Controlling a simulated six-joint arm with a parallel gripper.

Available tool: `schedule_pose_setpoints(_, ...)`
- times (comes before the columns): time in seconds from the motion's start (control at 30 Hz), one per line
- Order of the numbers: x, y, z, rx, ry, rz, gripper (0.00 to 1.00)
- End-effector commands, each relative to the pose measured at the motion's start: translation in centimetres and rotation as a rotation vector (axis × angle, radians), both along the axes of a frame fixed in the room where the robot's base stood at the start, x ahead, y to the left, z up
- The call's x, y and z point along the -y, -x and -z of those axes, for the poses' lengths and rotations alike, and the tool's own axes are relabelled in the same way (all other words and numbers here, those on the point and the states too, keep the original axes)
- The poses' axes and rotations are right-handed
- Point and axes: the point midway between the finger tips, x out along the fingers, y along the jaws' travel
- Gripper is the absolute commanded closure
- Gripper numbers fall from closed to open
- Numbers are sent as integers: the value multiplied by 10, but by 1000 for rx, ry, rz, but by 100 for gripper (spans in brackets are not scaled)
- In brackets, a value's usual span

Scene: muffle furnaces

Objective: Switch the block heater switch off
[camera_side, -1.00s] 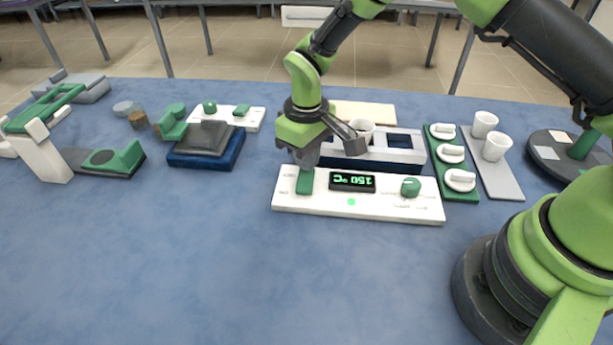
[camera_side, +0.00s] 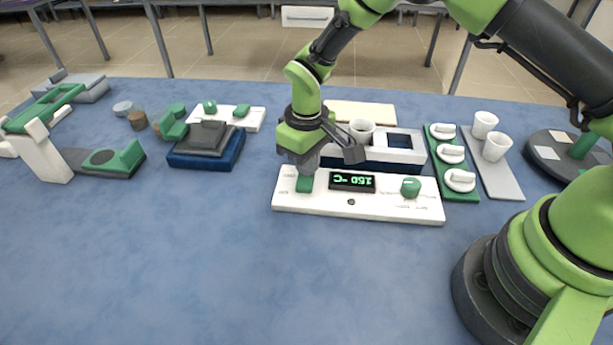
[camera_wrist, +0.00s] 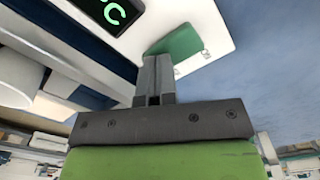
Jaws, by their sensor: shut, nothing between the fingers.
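The block heater's white control panel (camera_side: 390,210) lies in front of the heater block. Its green switch (camera_side: 305,184) is at the panel's left end, and it also shows in the wrist view (camera_wrist: 182,44). A lit display (camera_side: 352,181) reads about 150 °C, and a green knob (camera_side: 410,187) sits to its right. The small indicator (camera_side: 351,202) below the display is dark. My gripper (camera_side: 306,168) is shut and empty, pointing down at the switch. In the wrist view its fingertips (camera_wrist: 158,60) are at the switch's edge; I cannot tell whether they touch.
The heater block (camera_side: 405,156) and a white cup (camera_side: 362,130) stand right behind the panel. A green tray (camera_side: 455,192) with several white lidded dishes and a grey tray (camera_side: 508,188) with two cups are to the right. A dark blue device (camera_side: 205,158) is left. The front table is clear.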

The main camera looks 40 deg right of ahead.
Motion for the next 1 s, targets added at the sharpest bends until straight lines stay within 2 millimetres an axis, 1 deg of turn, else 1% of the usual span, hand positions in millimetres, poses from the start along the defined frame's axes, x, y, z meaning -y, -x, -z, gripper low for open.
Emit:
schedule_pose_setpoints(0.8,0,-1,-65,3,-1,0,100)
schedule_pose_setpoints(1.0,0,0,-70,1,1,-1,100)
